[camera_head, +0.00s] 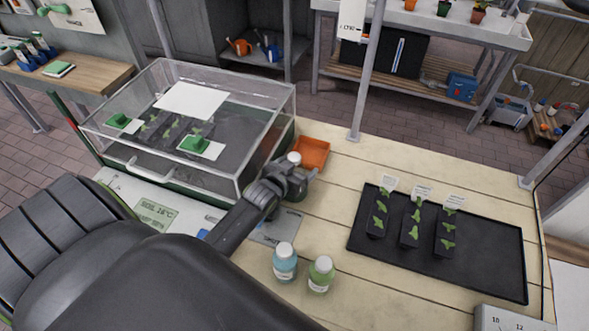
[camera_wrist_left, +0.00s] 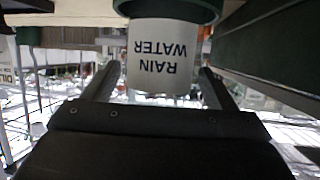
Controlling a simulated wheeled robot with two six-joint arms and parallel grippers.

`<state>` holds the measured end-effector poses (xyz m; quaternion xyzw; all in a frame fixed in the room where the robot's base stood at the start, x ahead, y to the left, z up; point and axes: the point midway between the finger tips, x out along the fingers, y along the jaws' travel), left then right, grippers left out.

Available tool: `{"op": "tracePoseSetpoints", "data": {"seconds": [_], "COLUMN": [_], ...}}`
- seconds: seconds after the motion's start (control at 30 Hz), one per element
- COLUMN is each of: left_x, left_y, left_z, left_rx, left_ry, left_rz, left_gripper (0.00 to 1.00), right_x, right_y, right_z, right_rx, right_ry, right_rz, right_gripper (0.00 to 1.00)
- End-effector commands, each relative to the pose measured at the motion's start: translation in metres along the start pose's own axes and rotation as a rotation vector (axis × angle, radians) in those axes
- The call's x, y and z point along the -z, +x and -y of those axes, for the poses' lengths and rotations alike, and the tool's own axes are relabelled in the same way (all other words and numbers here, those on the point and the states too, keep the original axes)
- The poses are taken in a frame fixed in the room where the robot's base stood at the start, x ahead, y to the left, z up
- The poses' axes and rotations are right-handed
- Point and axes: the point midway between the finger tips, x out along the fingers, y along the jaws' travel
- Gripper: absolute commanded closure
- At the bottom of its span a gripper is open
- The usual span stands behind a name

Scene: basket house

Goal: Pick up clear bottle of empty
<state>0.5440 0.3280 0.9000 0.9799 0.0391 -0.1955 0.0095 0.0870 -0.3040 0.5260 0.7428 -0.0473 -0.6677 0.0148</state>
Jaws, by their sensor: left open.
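My left gripper (camera_head: 296,176) reaches from the left to a white-capped bottle (camera_head: 294,158) beside the clear-walled box. Its fingers are open, one on each side of the bottle; I cannot tell whether they touch it. In the left wrist view, a white label (camera_wrist_left: 163,62) reading "RAIN WATER" appears upside down between the fingers (camera_wrist_left: 158,85), with a dark green part above it. The bottle's body is largely hidden by the gripper in the head view. A blue bottle (camera_head: 285,264) and a green bottle (camera_head: 321,275), both white-capped, stand nearer. My right gripper is out of view.
A clear-walled box (camera_head: 265,115) stands left of the gripper. An orange tray (camera_head: 313,152) lies just behind the bottle. A black tray (camera_head: 480,273) with seedling strips lies right. Bare wooden tabletop (camera_head: 340,215) lies between the gripper and the black tray.

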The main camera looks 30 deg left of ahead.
Motion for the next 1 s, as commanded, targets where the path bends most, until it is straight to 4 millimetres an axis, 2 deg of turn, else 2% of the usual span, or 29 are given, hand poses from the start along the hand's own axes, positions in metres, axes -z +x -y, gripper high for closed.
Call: {"op": "tracePoseSetpoints", "data": {"seconds": [0.33,0.7,1.0], "left_x": [0.0001,0.0003,0.0024], "left_y": [0.0044,0.0042,0.0035], "left_z": [-0.0001,-0.0001,0.0], "left_rx": [0.0,0.0,0.0], "left_ry": [0.0,0.0,0.0], "left_rz": [-0.001,-0.001,-0.002], "left_gripper": [0.23,0.69,0.7], "right_x": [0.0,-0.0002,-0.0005], "right_y": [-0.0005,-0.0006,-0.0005], "right_z": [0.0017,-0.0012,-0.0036], "right_rx": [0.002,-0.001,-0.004], "right_ry": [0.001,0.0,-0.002], "right_rz": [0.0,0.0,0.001], "right_gripper": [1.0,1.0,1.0]}}
